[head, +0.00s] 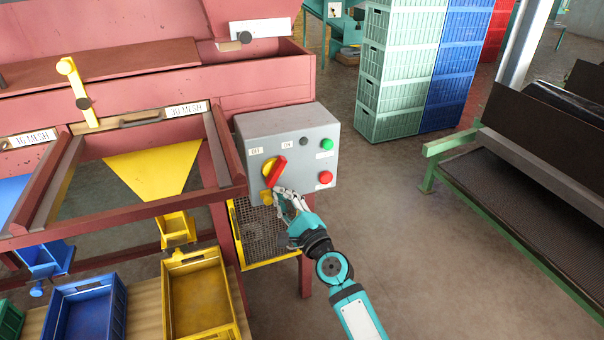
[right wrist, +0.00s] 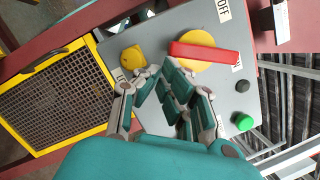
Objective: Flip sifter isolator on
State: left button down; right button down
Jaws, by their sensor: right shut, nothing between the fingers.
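The isolator is a yellow disc (head: 268,168) with a red handle (head: 276,171) on the front of a grey control box (head: 275,122). In the head view the handle is tilted, its upper end toward the ON label (head: 287,145) and away from the OFF label (head: 256,151). In the right wrist view the red handle (right wrist: 205,52) has its free end near the ON label (right wrist: 237,62). My right gripper (head: 279,192) is shut and empty, just below the handle; its fingertips (right wrist: 160,69) are close to the disc's edge. I cannot tell whether they touch. My left gripper is not in view.
A yellow knob (right wrist: 133,57) sits beside the isolator. The box also carries a green button (head: 327,144), a red button (head: 325,177) and a black one (head: 303,140). A yellow-framed mesh guard (head: 262,238) is below.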

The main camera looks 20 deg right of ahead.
dwell(0.4)
jog(key=v, duration=1.2)
